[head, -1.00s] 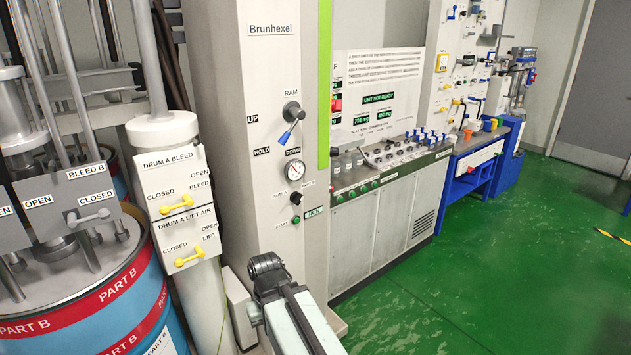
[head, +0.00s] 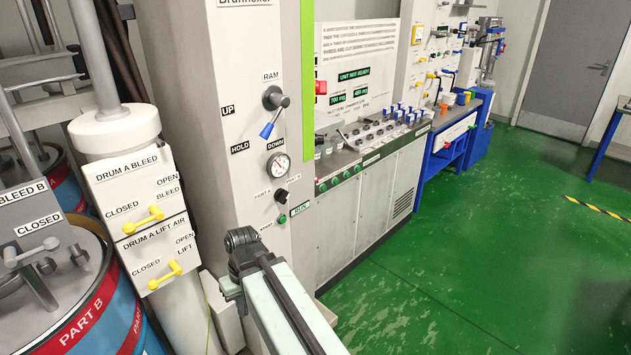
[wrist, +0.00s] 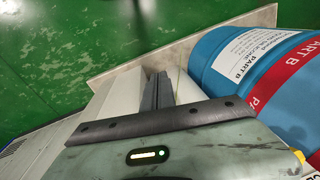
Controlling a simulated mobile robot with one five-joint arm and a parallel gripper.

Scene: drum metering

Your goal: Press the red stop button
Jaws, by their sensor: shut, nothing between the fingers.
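A small red part (head: 321,87), which looks like the red stop button, shows just right of the green strip on the Brunhexel column. Its left side seems hidden by the column, so I cannot make out its full shape. My gripper (head: 240,238) is at the end of my arm in front of the column's lower part, below and left of the red part and apart from it. In the wrist view my gripper (wrist: 158,78) points down toward the column's foot, with its dark fingers together and empty. The red part is not seen in the wrist view.
The Brunhexel column (head: 215,130) carries a ram lever (head: 274,115) and a gauge (head: 278,165). A grey cabinet (head: 365,205) with switches runs behind it. Blue PART B drums (head: 100,320) stand at left.

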